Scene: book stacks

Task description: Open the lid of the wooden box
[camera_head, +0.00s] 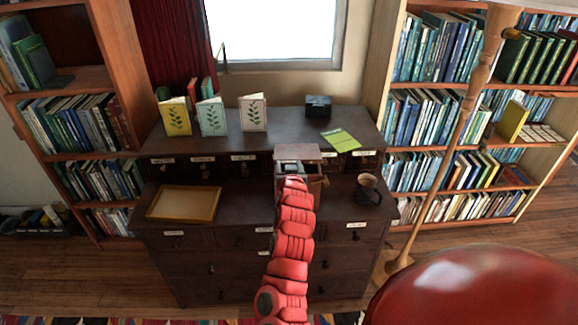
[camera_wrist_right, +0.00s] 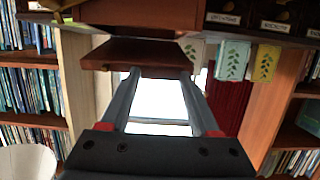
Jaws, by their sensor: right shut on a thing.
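The wooden box (camera_head: 319,183) is on the dark desk, mostly hidden behind my right gripper. Its brown lid (camera_head: 297,152) shows as a flat board above the gripper. In the right wrist view, which looks upside down, the lid (camera_wrist_right: 138,53) lies across the fingertips, and an orange-brown wooden part, likely the box body (camera_wrist_right: 150,12), shows at the top edge. My right gripper (camera_head: 296,173) is shut on the lid, with its fingers spread to either side in the wrist view (camera_wrist_right: 158,72). How far the lid is raised is hard to tell. My left gripper is not in view.
A wooden tray (camera_head: 184,218) lies left on the desk and a dark mug (camera_head: 367,190) stands close on the right. The upper shelf holds leaf-print cards (camera_head: 212,117), a green leaflet (camera_head: 340,139) and a black box (camera_head: 318,106). A wooden pole (camera_head: 447,160) stands at right.

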